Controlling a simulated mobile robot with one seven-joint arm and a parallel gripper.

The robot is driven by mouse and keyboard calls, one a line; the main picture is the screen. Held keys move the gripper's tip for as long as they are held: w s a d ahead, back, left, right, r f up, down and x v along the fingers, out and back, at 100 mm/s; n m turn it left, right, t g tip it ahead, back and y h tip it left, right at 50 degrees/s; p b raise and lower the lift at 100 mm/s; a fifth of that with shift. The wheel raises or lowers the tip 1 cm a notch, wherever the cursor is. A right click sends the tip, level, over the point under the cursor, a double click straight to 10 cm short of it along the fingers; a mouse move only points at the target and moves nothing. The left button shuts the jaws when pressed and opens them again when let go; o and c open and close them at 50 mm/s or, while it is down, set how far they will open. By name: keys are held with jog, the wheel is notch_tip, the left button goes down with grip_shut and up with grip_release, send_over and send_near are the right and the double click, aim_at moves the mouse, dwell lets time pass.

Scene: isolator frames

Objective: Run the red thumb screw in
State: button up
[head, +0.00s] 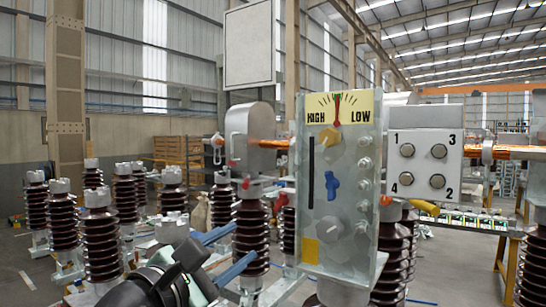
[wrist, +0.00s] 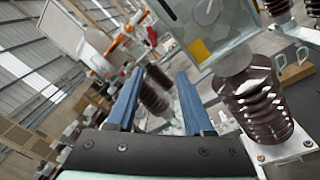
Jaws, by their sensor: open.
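Small red parts show near the grey rounded cover (head: 250,135) in the head view. One red knob-like part (head: 246,183) sits just below the cover, above a brown ribbed insulator (head: 250,235). I cannot tell for certain which is the red thumb screw. In the wrist view a red-orange part (wrist: 122,38) shows beyond the fingertips, up and left. My gripper (head: 247,240) is open, its two blue fingers in front of the insulator and below the red part. In the wrist view nothing is between the fingers of my gripper (wrist: 160,72); an insulator shows behind the gap.
A control panel (head: 345,235) with knobs and a HIGH/LOW dial stands right of my gripper. A white box (head: 424,125) with numbered buttons is further right. Several ribbed insulators (head: 100,235) stand to the left.

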notch_tip(320, 180, up, 3)
jog(key=a+n+g+h+p, duration=0.1)
jog(key=n+p, duration=0.1)
jog(key=p, duration=0.1)
jog(key=n+p, duration=0.1)
jog(key=p, duration=0.4)
send_near(278, 202)
jog(key=shift+h, duration=0.3)
jog(key=x, duration=0.6)
jog(key=shift+w, duration=0.25)
jog(key=shift+x, duration=0.9)
jog(key=shift+f, duration=0.1)
grip_shut()
